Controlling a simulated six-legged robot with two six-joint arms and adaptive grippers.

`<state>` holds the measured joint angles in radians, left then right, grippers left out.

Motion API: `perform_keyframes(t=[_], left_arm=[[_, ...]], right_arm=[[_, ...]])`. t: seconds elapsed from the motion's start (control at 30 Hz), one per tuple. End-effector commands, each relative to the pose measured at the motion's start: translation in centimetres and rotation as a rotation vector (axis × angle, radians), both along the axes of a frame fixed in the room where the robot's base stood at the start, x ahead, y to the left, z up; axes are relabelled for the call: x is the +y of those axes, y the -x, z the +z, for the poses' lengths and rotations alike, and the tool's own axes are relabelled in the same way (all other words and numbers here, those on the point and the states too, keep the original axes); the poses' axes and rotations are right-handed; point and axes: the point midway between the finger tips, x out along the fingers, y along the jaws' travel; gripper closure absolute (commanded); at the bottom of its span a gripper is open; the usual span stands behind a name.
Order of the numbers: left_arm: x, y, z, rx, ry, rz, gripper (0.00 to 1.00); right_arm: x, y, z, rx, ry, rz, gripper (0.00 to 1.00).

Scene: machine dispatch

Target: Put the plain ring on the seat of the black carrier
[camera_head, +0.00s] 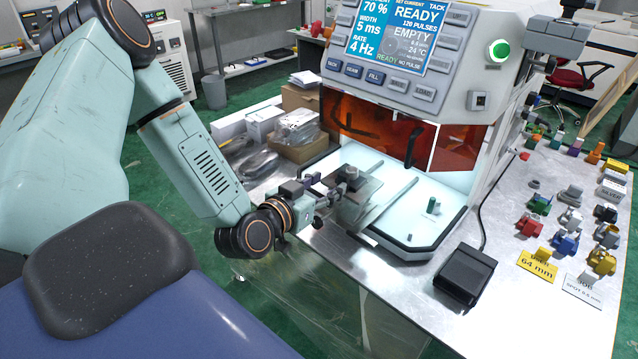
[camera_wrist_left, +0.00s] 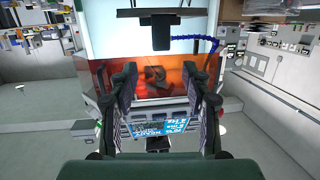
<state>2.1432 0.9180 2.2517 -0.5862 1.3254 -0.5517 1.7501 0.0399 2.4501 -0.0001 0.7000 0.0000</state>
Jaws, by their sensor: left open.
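My left gripper (camera_head: 322,192) is in front of the machine's open bay. Its two fingers (camera_wrist_left: 159,105) are apart, with nothing between them that I can make out. Just beyond the fingertips is a dark round part (camera_head: 350,178) on a grey plate (camera_head: 366,192); I cannot tell exactly what it is. A black carrier (camera_head: 606,213) stands among the coloured carriers on the right of the bench. A small dark grey flat piece (camera_head: 535,184) lies at the back of that group, too small to identify as the plain ring. My right gripper is not in view.
The machine (camera_head: 456,101) has an orange window and a lit tray with a small green piece (camera_head: 432,206). A black pedal-like box (camera_head: 465,275) and several carriers, including red (camera_head: 529,226) and blue (camera_head: 565,243), stand on the bench. Boxes (camera_head: 300,140) lie left of the machine.

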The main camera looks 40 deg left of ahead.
Motion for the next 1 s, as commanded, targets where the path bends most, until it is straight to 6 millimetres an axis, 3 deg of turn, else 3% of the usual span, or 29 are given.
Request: perform_keyframes(t=[0.27,0.37,0.47,0.67,0.8,1.0], left_arm=[[-0.2,1.7,0.2,0.006,0.001,-0.003,0.51],[-1.5,2.2,-1.1,0.066,0.014,-0.032,0.51],[-4.1,3.5,-4.3,0.21,0.043,-0.088,0.51],[-9.5,10.2,-12.2,0.616,0.107,-0.161,0.51],[-11.8,16.8,-16.4,0.902,0.123,-0.152,0.51],[-12.9,25.8,-19.5,1.227,0.098,-0.076,0.51]], right_arm=[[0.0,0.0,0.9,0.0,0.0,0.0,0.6],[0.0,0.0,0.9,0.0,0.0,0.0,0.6],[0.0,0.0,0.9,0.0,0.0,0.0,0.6],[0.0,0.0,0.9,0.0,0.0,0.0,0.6],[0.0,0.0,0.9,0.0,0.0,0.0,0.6],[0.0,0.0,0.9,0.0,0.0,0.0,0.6]])
